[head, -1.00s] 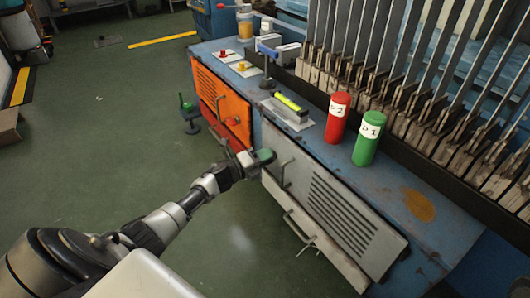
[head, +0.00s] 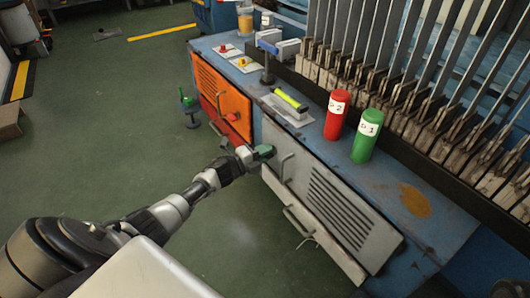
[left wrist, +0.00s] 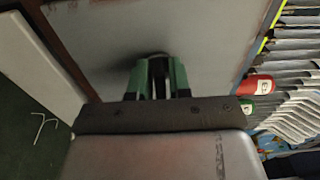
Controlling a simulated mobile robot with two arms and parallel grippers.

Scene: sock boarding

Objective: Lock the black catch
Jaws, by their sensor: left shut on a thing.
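My left gripper (head: 263,152) reaches in from the left and has its green fingertips at the upper left part of the grey louvred door (head: 302,178). In the left wrist view the two green fingers (left wrist: 160,78) are close together against the grey panel, shut on a small dark thing between them. This seems to be the black catch, but the fingers hide most of it, so its position cannot be told. The grey door looks closed, with its bar handle just right of the gripper. My right gripper is not in view.
An orange door (head: 221,96) with a red knob is left of the grey door. On the blue bench top (head: 405,200) stand a red cylinder (head: 337,116) and a green cylinder (head: 366,136). A lower pale panel (head: 318,238) sticks out below.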

